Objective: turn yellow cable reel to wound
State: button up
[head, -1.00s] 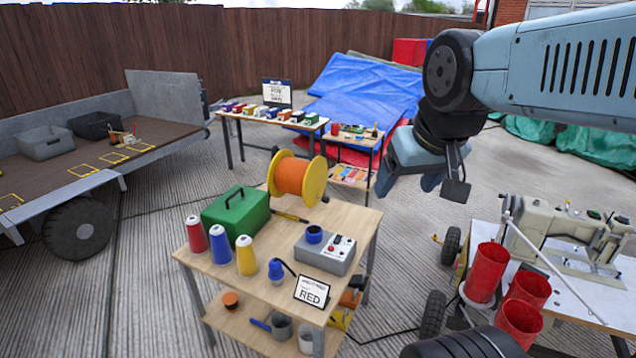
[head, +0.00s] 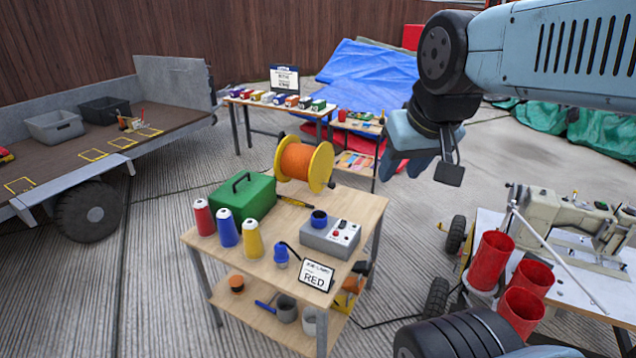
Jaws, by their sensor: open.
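The yellow cable reel (head: 321,167) stands upright at the back edge of the wooden table. It has yellow flanges, and orange cable (head: 296,161) fills the space between them. A small dark knob (head: 331,185) shows at its right side. My gripper (head: 424,172) hangs in the air to the right of the reel, clear of the table, pointing down. It is open, and nothing shows between its fingers.
A sewing machine table (head: 560,262) with red cups (head: 492,258) stands right. A trailer (head: 60,175) stands left.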

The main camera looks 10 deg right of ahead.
aim_at(313, 166)
jog(key=z, duration=1.45)
jog(key=i, duration=0.15)
jog(key=u, duration=3.65)
jog(key=k, duration=0.75)
jog(key=z, duration=1.55)
jog(key=i, duration=0.95)
jog(key=z, duration=0.15)
